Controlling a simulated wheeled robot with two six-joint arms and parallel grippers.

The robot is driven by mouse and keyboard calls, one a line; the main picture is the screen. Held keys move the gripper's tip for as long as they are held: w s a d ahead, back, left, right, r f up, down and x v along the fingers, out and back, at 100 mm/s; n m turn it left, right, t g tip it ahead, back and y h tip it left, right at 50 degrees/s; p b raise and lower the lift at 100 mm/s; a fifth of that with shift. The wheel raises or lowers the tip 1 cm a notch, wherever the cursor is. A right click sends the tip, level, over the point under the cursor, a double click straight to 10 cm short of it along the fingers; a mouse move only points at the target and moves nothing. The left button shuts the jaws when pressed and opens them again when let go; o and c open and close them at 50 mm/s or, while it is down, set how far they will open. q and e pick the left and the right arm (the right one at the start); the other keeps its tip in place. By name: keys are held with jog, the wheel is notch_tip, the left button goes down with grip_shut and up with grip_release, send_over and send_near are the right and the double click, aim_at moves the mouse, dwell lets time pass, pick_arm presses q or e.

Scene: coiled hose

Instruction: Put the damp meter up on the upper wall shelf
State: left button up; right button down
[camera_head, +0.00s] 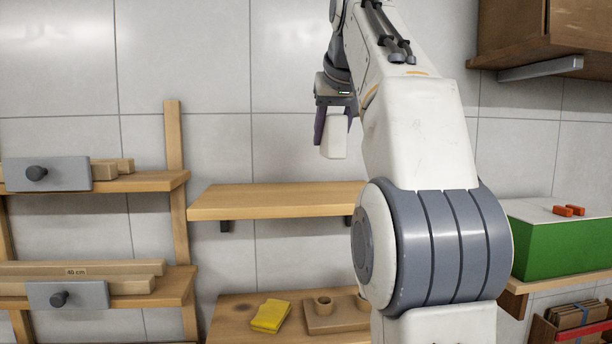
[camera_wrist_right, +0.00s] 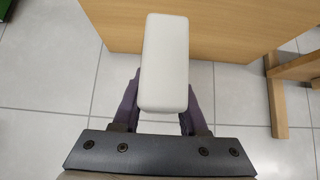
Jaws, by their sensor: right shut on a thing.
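The damp meter, a plain white rounded block (camera_head: 334,137), hangs between the purple fingers of my right gripper (camera_head: 333,128). In the right wrist view the damp meter (camera_wrist_right: 165,60) is gripped at its near end between both fingers (camera_wrist_right: 165,112). The upper wall shelf (camera_head: 275,203) is a bare wooden board on dark brackets. In the head view the damp meter appears above this board, near its right part, with a gap between. My right arm hides the board's right end. My left gripper is out of view.
A lower shelf holds a yellow cloth (camera_head: 270,315) and a wooden block with a round holder (camera_head: 333,313). A wooden rack (camera_head: 175,180) with grey-fronted pieces stands left. A green box (camera_head: 562,247) sits right, below a wall cabinet (camera_head: 545,35).

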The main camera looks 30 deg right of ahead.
jog(key=w+f, duration=0.1)
jog(key=w, duration=0.1)
jog(key=w+f, duration=0.1)
jog(key=w, duration=0.1)
jog(key=w+f, duration=0.2)
jog(key=shift+w+a, duration=0.3)
jog(key=shift+s+f, duration=0.2)
jog(key=shift+f, duration=0.85)
jog(key=shift+d+f, duration=0.1)
jog(key=shift+f, duration=0.7)
jog(key=shift+f, duration=0.15)
jog(key=shift+f, duration=0.15)
jog(key=shift+c, duration=2.2)
grip_release()
